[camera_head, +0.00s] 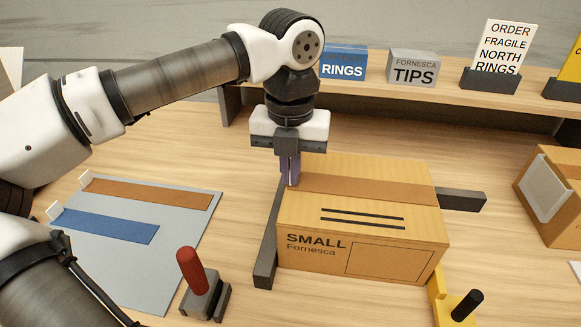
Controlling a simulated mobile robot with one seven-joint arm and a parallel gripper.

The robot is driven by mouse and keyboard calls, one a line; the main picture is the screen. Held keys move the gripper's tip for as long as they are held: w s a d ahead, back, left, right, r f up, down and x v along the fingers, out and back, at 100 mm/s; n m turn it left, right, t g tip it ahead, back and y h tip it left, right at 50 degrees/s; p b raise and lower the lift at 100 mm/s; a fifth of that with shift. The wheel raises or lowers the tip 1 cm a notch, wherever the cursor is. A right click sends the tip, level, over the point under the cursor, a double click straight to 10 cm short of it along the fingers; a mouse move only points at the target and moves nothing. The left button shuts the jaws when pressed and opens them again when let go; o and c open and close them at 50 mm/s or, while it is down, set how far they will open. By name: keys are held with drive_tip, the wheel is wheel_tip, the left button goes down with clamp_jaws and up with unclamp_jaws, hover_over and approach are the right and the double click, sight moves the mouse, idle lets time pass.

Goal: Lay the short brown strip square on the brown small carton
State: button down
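The brown small carton (365,258) stands on the table right of centre, marked SMALL Fornesca. A darker brown band (370,188) lies flat across its top, running from the left edge to the right edge. I cannot tell whether this is the short brown strip or part of the carton. My gripper (290,184) points down at the left end of this band, by the carton's upper left edge. Its fingers look close together, but whether they grip anything is unclear. Another brown strip (150,193) with a white tab lies on the grey mat (185,240) at left.
A blue strip (105,227) lies on the mat. Dark bars flank the carton at left (267,250) and right (463,200). A red-handled clamp (195,275) and a yellow clamp (455,306) stand in front. A shelf with boxes and signs runs behind.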

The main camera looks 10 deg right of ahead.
drive_tip(key=c, duration=1.6)
unclamp_jaws()
